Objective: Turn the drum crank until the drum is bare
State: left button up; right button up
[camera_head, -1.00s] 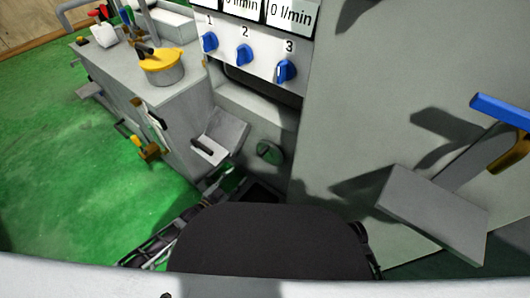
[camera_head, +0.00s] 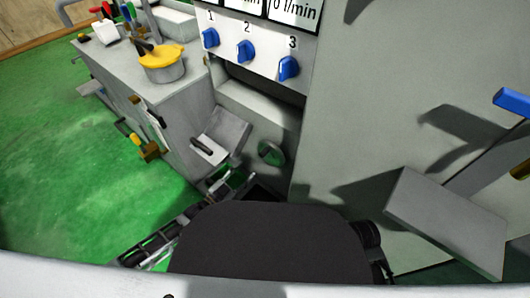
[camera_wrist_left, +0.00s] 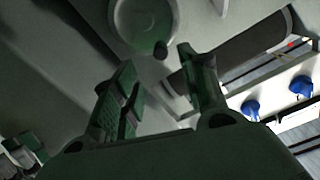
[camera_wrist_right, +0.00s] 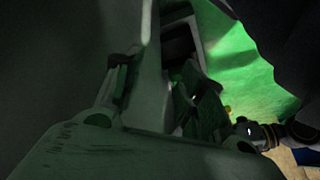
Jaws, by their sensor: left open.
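A round grey-green disc (camera_head: 271,152), which looks like the crank wheel, is on the grinder's front below the knob panel. In the left wrist view a round disc (camera_wrist_left: 145,22) with a small dark knob (camera_wrist_left: 160,49) on its rim lies just beyond my left fingertips. My left gripper (camera_head: 228,182) is open, below and left of the disc in the head view. Its spread fingers (camera_wrist_left: 165,75) hold nothing. I cannot make out the drum for sure. My right gripper (camera_wrist_right: 155,80) looks open in its dim wrist view, beside a pale machine edge.
Three blue knobs (camera_head: 246,51) sit on the panel above. A bench (camera_head: 165,100) at left carries a yellow-lidded pot (camera_head: 162,62). A grey tilted tray (camera_head: 222,135) juts out left of the disc. A grey plate (camera_head: 445,225) sticks out at right.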

aim_at(265, 152)
pick_arm(q)
jog(key=b+x, duration=0.3)
jog(key=x, duration=0.7)
jog(key=shift+w+d, duration=0.1)
jog(key=shift+w, duration=0.05)
jog(key=shift+b+x, duration=0.6)
jog(key=shift+x, duration=0.45)
jog(key=shift+w+d, duration=0.25)
jog(key=shift+w, duration=0.1)
pick_arm(e)
notch_tip(265, 152, down, 9)
jog(key=a+m+t+y, duration=0.1)
jog(key=a, duration=0.1)
jog(key=shift+w+f+t, duration=0.2)
jog(key=shift+w+t, duration=0.05)
jog(key=shift+t, duration=0.15)
jog(key=shift+s, duration=0.1)
pick_arm(q)
jog(key=c, duration=0.9)
grip_shut()
pick_arm(e)
jog(key=shift+w+r, duration=0.15)
jog(key=shift+w, duration=0.1)
